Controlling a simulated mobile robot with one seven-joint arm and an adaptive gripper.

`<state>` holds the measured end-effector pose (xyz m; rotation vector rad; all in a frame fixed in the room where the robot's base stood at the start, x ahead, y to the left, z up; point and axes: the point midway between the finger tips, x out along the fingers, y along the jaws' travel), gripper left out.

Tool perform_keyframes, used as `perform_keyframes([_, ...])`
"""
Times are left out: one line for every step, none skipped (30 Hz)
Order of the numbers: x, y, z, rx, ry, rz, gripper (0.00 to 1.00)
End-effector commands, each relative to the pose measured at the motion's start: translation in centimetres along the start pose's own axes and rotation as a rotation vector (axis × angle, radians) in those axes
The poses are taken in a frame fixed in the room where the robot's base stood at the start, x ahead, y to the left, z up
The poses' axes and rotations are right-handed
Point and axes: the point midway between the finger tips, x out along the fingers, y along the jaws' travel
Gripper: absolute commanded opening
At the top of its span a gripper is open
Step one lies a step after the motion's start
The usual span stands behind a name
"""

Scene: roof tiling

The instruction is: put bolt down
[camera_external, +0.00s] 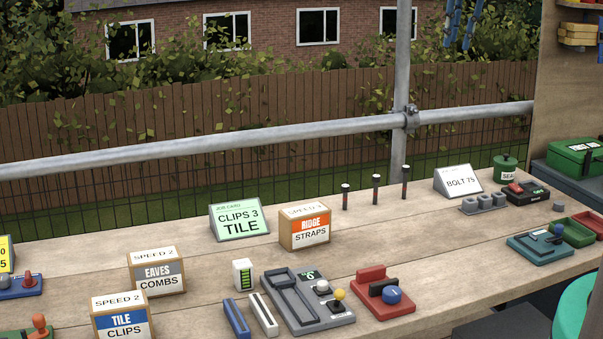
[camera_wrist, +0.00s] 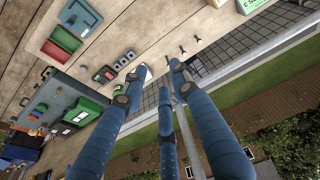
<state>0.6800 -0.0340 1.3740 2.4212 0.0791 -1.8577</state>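Three dark upright bolts or pins (camera_external: 376,190) stand in a row along the bench's far edge. They show small in the wrist view (camera_wrist: 182,50). A white "BOLT 75" card (camera_external: 458,181) stands to their right, with a grey block with several sockets (camera_external: 483,204) in front of it. My gripper (camera_wrist: 154,84) has its blue fingers spread, with nothing seen between them. Blue parts that look like its fingers (camera_external: 464,40) hang at the top of the external view, high above the bench. No held bolt shows.
A metal rail (camera_external: 260,138) and post run behind the bench. Ridge straps box (camera_external: 304,227), green job card (camera_external: 239,220), grey lever device (camera_external: 305,299) and red block with blue knob (camera_external: 384,292) stand on the bench. Red and green trays (camera_external: 578,232) lie right. Bare wood lies at mid-bench.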

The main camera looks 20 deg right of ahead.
Motion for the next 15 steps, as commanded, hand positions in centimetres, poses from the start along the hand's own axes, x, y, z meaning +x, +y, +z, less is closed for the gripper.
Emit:
perform_keyframes([-1.1,-0.3,1.2,0.003,0.011,0.001,0.29])
perform_keyframes([-1.5,-0.5,1.9,0.005,0.015,0.001,0.29])
perform_keyframes([-2.1,-0.7,2.8,0.007,0.022,0.002,0.29])
perform_keyframes([-2.6,-0.9,3.5,0.009,0.027,0.002,0.29])
perform_keyframes([-3.0,-1.0,4.1,0.011,0.032,0.003,0.29])
perform_keyframes([-3.6,-1.3,5.0,0.015,0.039,0.003,0.29])
perform_keyframes([-4.0,-1.4,5.8,0.017,0.044,0.004,0.29])
perform_keyframes([-4.3,-1.6,6.5,0.020,0.048,0.004,0.29])
perform_keyframes([-4.8,-1.8,7.4,0.023,0.055,0.004,0.29])
perform_keyframes([-5.1,-2.0,8.2,0.025,0.059,0.004,0.29])
perform_keyframes([-5.5,-2.1,8.9,0.027,0.065,0.005,0.29])
perform_keyframes([-5.9,-2.3,9.9,0.029,0.071,0.005,0.29])
perform_keyframes([-6.2,-2.5,10.6,0.031,0.075,0.005,0.29])
perform_keyframes([-6.5,-2.7,11.3,0.034,0.080,0.005,0.29])
perform_keyframes([-6.8,-2.9,12.3,0.037,0.086,0.005,0.29])
